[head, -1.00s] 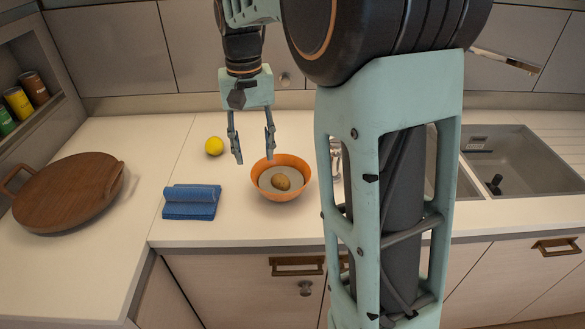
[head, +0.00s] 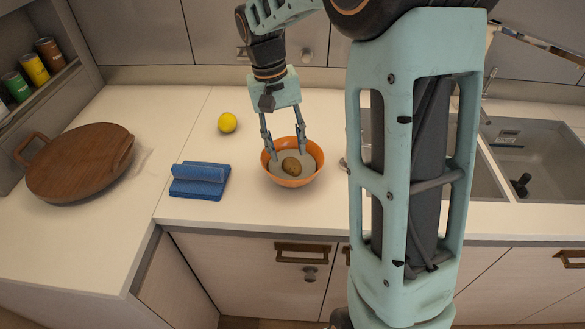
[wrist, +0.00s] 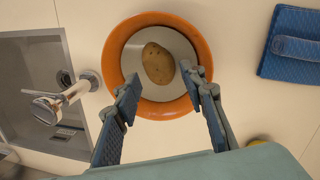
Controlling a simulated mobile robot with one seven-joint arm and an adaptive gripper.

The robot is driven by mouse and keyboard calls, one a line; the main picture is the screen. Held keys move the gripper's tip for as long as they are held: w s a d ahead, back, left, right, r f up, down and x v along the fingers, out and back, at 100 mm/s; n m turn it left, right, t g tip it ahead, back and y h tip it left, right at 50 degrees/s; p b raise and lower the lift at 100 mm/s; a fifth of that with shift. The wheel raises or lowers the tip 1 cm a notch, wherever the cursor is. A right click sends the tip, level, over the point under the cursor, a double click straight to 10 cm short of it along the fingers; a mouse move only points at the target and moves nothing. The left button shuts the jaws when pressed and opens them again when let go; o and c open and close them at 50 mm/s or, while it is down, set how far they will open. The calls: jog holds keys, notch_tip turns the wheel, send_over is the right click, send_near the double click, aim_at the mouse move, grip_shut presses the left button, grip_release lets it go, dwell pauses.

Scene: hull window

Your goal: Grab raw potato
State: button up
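The raw potato (head: 291,166) is brown and oval. It lies in an orange bowl (head: 273,176) with a pale inside, on the white counter. In the wrist view the potato (wrist: 158,63) sits in the bowl (wrist: 110,62), ahead of my fingertips. My gripper (head: 286,151) is open and empty, pointing down over the back part of the bowl. In the wrist view its two fingers (wrist: 160,88) are spread wide, with the potato beyond and between their tips. I cannot tell whether the fingertips touch the bowl.
A blue folded cloth (head: 200,181) lies left of the bowl, and a yellow lemon (head: 228,123) behind it. A tap (wrist: 62,100) and sink (wrist: 30,85) are on the bowl's other side.

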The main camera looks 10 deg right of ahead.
aim_at(291, 161)
jog(key=f, duration=0.4)
jog(key=shift+s+d+f, duration=0.25)
jog(key=shift+d+f, duration=0.15)
jog(key=c, duration=0.9)
jog(key=shift+r, duration=0.1)
